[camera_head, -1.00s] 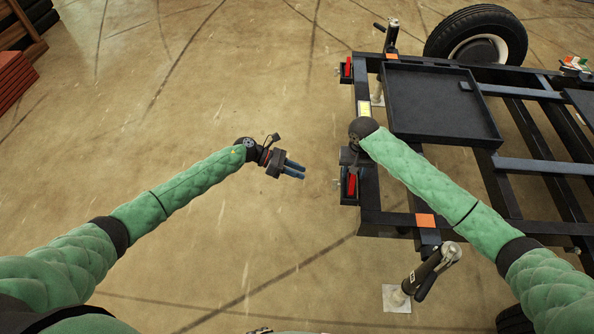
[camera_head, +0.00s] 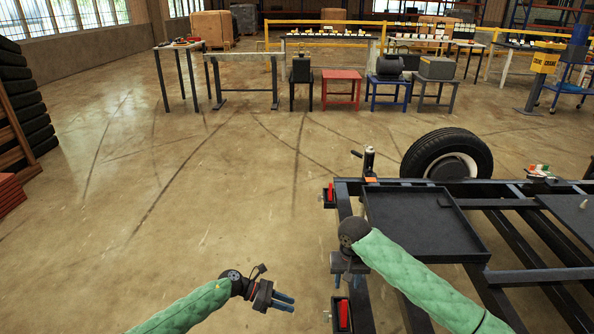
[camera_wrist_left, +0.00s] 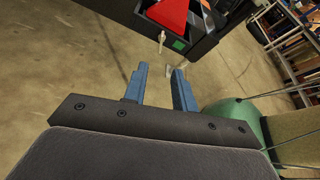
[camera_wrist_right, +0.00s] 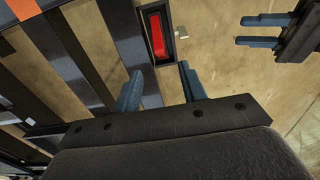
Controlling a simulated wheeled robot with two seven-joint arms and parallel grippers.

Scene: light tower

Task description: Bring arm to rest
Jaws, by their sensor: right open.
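My left gripper (camera_head: 284,303) is in the lower middle of the head view, over bare floor left of the dark trailer frame (camera_head: 361,300). Its blue fingers stand apart with nothing between them in the left wrist view (camera_wrist_left: 160,84). My right gripper (camera_head: 345,280) hangs at the trailer's left end, partly hidden by its own wrist. In the right wrist view its blue fingers (camera_wrist_right: 160,90) are apart and empty. A red light (camera_wrist_right: 157,35) on the frame lies beyond them. The left gripper also shows at the upper right of that view (camera_wrist_right: 258,32).
A black tray (camera_head: 425,225) sits on the trailer, with a wheel (camera_head: 446,155) behind it. A second red light (camera_head: 330,193) is at the frame's far left corner. Stools and tables, including a red stool (camera_head: 341,78), stand at the back.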

